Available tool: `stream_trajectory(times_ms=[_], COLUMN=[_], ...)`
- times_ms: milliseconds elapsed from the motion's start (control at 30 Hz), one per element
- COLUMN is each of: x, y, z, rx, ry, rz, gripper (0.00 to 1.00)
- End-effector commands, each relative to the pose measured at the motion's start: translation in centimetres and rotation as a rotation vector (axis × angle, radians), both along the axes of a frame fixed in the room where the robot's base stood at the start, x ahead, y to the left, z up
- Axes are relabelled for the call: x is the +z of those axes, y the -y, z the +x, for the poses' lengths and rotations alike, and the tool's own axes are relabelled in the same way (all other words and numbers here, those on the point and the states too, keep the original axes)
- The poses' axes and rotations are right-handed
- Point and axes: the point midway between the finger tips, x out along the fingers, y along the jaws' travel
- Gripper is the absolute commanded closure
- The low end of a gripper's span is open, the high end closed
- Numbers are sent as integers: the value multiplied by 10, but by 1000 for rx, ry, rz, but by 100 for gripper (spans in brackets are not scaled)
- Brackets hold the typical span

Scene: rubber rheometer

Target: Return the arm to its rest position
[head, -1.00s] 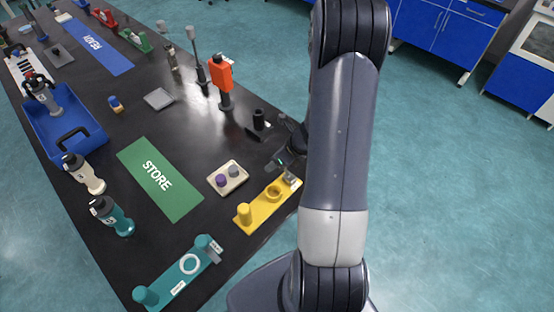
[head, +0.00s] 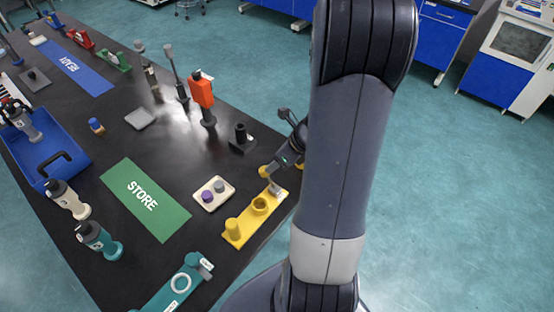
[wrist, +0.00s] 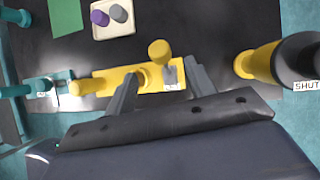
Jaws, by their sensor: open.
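My gripper (head: 282,148) is at the right edge of the black table in the head view, partly hidden by my own arm. In the wrist view my gripper (wrist: 160,72) has its two dark fingers spread wide with nothing between them. A yellow fixture (wrist: 105,80) with a post, a ring and a small grey clip lies beyond the fingers. The yellow fixture (head: 244,228) also shows in the head view, just below my gripper. My arm is bent and fills the right middle of the head view.
A yellow and black item labelled SHUT (wrist: 262,63) stands right of the fingers in the wrist view. A cream tray (head: 206,203), teal fixture (head: 160,296), green STORE mat (head: 126,190) and orange device (head: 203,94) are on the table. Open floor (head: 460,180) lies to the right.

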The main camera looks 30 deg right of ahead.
Motion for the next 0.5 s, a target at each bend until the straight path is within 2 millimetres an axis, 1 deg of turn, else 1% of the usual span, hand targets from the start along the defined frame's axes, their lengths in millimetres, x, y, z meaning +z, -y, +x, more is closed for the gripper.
stream_trajectory(times_ms=[167, 267, 367, 500], x=[-2, -9, -21, -43], y=[-1, -4, -8, -16], z=[1, 4, 9, 20], rx=[1, 2, 2, 3], ry=[0, -1, -2, -3], rz=[1, 3, 3, 3], gripper=[48, 48, 48, 48])
